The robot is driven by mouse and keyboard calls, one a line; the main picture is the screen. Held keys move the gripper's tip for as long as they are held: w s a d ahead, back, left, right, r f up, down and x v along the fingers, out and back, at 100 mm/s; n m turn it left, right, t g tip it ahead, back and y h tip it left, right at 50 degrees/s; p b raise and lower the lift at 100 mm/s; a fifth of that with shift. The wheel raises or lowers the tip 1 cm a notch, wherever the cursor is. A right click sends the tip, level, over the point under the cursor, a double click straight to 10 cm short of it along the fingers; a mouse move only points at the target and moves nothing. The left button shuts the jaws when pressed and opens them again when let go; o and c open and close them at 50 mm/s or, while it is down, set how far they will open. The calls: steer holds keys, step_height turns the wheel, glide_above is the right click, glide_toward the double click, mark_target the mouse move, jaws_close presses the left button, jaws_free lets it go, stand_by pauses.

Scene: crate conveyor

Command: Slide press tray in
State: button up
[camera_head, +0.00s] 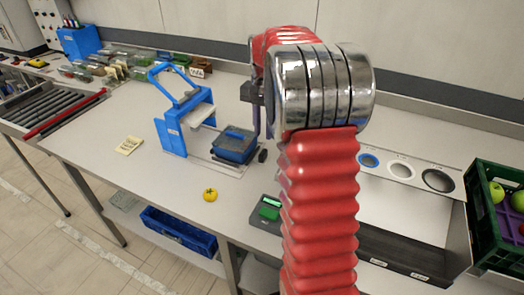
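The blue press (172,135) stands on the bench left of centre, with its lever frame raised and a light block under its top. The blue press tray (235,157) sits on a grey base plate to the right of the press, outside its frame. A small dark knob (262,156) shows at the tray's right side. My gripper (256,134) points down just beside the tray's right side, near the knob. Only a dark bracket and a thin purple finger show; my arm hides the rest. I cannot tell whether it touches the tray or knob.
A scale (268,212) stands at the bench's front. Bagged items line the back. A green crate (502,250) with fruit stands at right.

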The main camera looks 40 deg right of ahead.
mark_target(263, 152)
step_height(263, 152, down, 9)
steer(key=shift+r, duration=0.1)
stand_by(0.3)
steer(key=shift+c, duration=0.4)
jaws_close()
